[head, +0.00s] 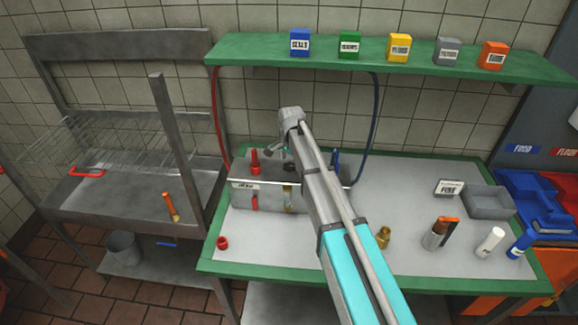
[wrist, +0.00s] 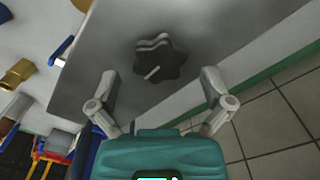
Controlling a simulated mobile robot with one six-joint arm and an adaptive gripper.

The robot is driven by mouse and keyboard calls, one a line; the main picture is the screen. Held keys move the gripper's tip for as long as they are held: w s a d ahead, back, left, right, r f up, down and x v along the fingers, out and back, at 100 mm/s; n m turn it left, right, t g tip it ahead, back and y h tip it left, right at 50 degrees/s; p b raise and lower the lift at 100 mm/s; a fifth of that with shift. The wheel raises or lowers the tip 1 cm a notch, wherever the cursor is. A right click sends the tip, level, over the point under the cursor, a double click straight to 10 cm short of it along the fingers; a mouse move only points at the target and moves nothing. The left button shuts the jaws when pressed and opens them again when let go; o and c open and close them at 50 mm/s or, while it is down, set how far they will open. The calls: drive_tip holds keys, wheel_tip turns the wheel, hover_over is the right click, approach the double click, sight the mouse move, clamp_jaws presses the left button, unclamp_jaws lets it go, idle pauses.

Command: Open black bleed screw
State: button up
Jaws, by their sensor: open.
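The black bleed screw is a dark star-shaped knob (wrist: 160,60) with a pale line on it, on a grey metal surface in the wrist view. It shows small in the head view (head: 290,167), on top of the grey metal block (head: 268,197). My gripper (wrist: 159,76) is open, with one finger on each side of the knob in the picture. I see no contact with it, and the gap in depth is hard to judge. In the head view my arm partly covers the block, and my gripper (head: 281,152) is small above it.
A red valve handle (head: 255,164) stands on the block's left, and a blue handle (head: 335,160) on its right. A brass fitting (head: 384,237), a grey tray (head: 488,201) and several bottles stand to the right on the green-edged bench (head: 400,185). A green shelf (head: 420,62) hangs behind.

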idle(0.3)
drive_tip(key=c, duration=1)
drive_tip(key=shift+a, duration=0.4)
drive_tip(key=shift+c, duration=0.7)
drive_tip(key=shift+d, duration=0.3)
